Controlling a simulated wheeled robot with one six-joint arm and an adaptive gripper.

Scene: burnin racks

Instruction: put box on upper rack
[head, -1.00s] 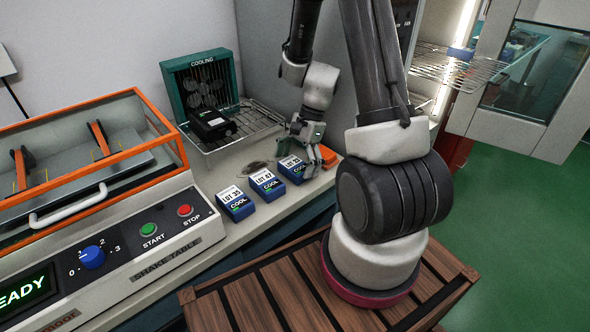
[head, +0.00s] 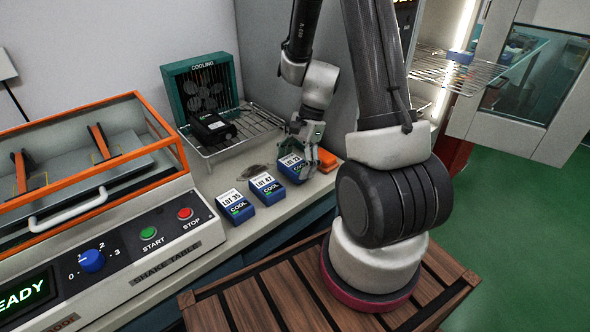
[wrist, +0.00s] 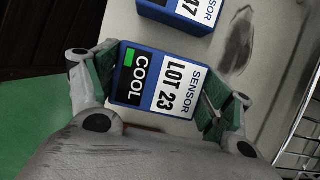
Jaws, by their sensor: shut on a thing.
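My gripper (head: 308,160) is shut on the blue sensor box marked LOT 23 and COOL (head: 291,166), at the right end of a row on the bench. In the wrist view the LOT 23 box (wrist: 158,82) sits between both green finger pads, label facing the camera. I cannot tell whether it is clear of the bench top. Two like boxes, LOT 47 (head: 267,188) and LOT 35 (head: 235,206), stand to its left. A wire rack shelf (head: 455,72) shows in the open chamber at the upper right; my arm hides part of that chamber.
A cooling fan unit (head: 203,88) stands behind a wire tray (head: 245,132) holding a black box (head: 212,129). An orange object (head: 327,161) lies right of my gripper. The shake table (head: 110,235) fills the left. The glass chamber door (head: 530,75) stands open; green floor (head: 520,230) is clear.

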